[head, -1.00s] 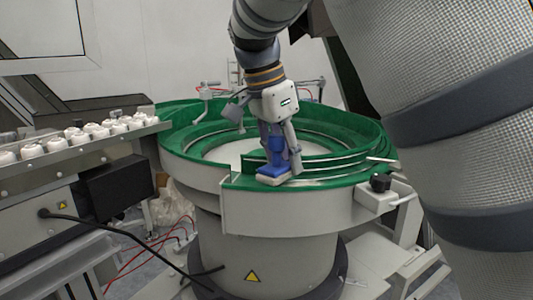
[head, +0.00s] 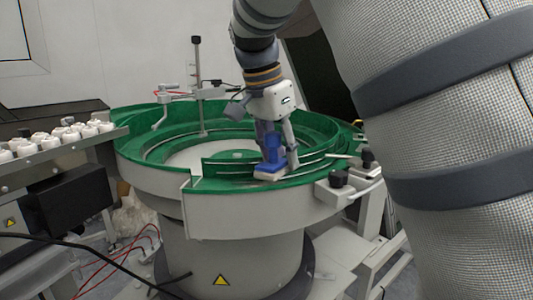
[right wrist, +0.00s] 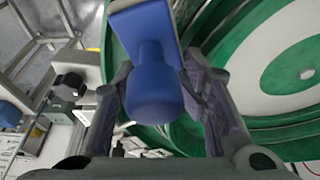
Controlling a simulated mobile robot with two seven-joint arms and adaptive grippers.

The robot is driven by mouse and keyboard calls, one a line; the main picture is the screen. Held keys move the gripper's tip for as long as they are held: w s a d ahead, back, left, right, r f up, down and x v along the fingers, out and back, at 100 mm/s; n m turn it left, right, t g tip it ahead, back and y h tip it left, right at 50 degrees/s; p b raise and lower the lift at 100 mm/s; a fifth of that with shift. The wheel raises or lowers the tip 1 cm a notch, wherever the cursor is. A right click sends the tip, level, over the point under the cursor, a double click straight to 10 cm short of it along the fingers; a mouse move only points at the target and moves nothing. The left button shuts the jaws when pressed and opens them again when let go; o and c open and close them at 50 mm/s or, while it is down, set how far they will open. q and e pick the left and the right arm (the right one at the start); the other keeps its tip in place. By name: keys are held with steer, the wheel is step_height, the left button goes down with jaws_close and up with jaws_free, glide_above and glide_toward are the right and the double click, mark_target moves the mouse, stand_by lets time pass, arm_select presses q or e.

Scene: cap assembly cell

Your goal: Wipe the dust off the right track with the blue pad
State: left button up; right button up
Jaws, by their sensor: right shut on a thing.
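My right gripper (head: 273,150) is shut on the blue pad (head: 270,168) by its handle and points down. The pad has a blue body with a pale underside. It rests on or just above the green track (head: 225,191) at the near side of the round feeder bowl; exact contact cannot be told. In the right wrist view the blue handle (right wrist: 152,85) stands between the two fingers, hiding part of the track behind it. I cannot make out dust on the track. My left gripper is not in view.
The bowl's grey outer wall (head: 250,215) stands on a grey base. A rail with several white caps (head: 52,140) is at the left. A thin upright post (head: 198,85) rises behind the bowl. Black knobs (head: 338,179) sit at the bowl's right edge.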

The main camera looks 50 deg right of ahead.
steer(key=shift+s+d+r, duration=0.1)
steer(key=shift+s+d, duration=0.15)
steer(key=shift+d, duration=0.4)
steer(key=shift+s+d, duration=0.25)
steer(key=shift+d, duration=0.45)
steer(key=shift+s+d+r, duration=0.1)
steer(key=shift+s+d, duration=0.15)
steer(key=shift+d, duration=0.4)
steer(key=shift+w+a+r, duration=0.1)
steer(key=shift+w+a, duration=0.25)
steer(key=shift+a, duration=0.5)
steer(key=shift+w+a+r, duration=0.1)
steer(key=shift+w+a, duration=0.25)
steer(key=shift+a, duration=0.45)
steer(key=shift+w+a+f, duration=0.1)
steer(key=shift+w+a, duration=0.55)
steer(key=shift+a, duration=0.25)
steer(key=shift+w+a, duration=0.6)
steer(key=shift+a, duration=0.3)
steer(key=shift+w+a, duration=0.4)
steer(key=shift+a, duration=0.35)
steer(key=shift+w+a, duration=0.4)
steer(key=shift+a, duration=0.3)
steer(key=shift+r, duration=0.2)
steer(key=shift+r, duration=2.9)
steer(key=shift+r, duration=1.5)
